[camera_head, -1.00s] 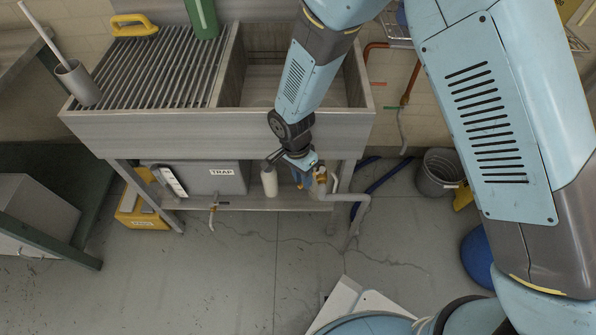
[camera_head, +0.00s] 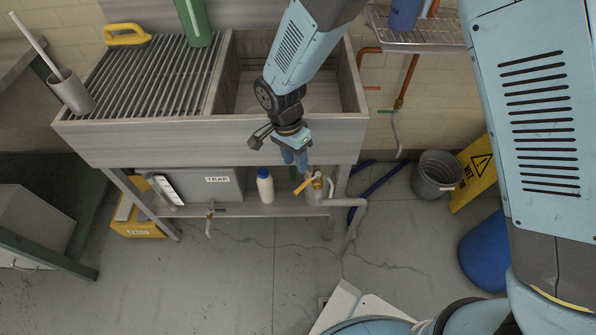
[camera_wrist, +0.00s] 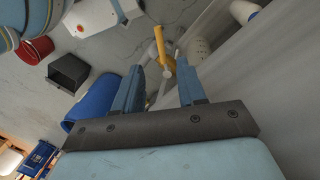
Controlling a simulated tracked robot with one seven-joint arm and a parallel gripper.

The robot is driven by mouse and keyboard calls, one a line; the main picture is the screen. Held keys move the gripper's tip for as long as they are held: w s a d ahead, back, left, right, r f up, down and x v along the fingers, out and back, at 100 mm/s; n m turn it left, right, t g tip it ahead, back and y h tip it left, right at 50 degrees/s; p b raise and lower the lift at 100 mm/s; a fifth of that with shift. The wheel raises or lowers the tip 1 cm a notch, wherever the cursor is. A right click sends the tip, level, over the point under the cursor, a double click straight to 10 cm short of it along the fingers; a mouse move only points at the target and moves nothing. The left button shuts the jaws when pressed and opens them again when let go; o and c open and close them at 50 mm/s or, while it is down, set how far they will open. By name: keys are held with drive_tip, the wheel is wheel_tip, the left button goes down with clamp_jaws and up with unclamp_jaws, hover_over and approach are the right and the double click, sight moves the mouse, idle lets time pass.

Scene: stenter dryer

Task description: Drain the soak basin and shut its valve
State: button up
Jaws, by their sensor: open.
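The grey soak basin (camera_head: 215,143) stands at the back, with a slatted drainboard on its left half. Its deep right half is partly hidden by my arm, and I cannot tell the water level. Below it, a valve with a yellow lever (camera_head: 311,186) sits on the grey drain pipe (camera_head: 343,198). The lever lies roughly sideways in the head view; it also shows in the wrist view (camera_wrist: 160,45), beyond my fingertips. My gripper (camera_head: 295,158) is open and empty, pointing down in front of the basin's lower edge, above and apart from the lever.
A white bottle (camera_head: 265,186) and the grey TRAP box (camera_head: 208,184) stand on the shelf below. A small tap (camera_head: 210,213) projects at the shelf's front. A grey bucket (camera_head: 436,174), yellow wet-floor sign (camera_head: 478,172) and blue drum (camera_head: 486,252) stand right. The middle floor is clear.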

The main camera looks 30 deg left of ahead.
drive_tip(key=shift+a+r, duration=0.25)
drive_tip(key=shift+r, duration=0.85)
drive_tip(key=shift+a+r, duration=0.2)
drive_tip(key=shift+r, duration=0.9)
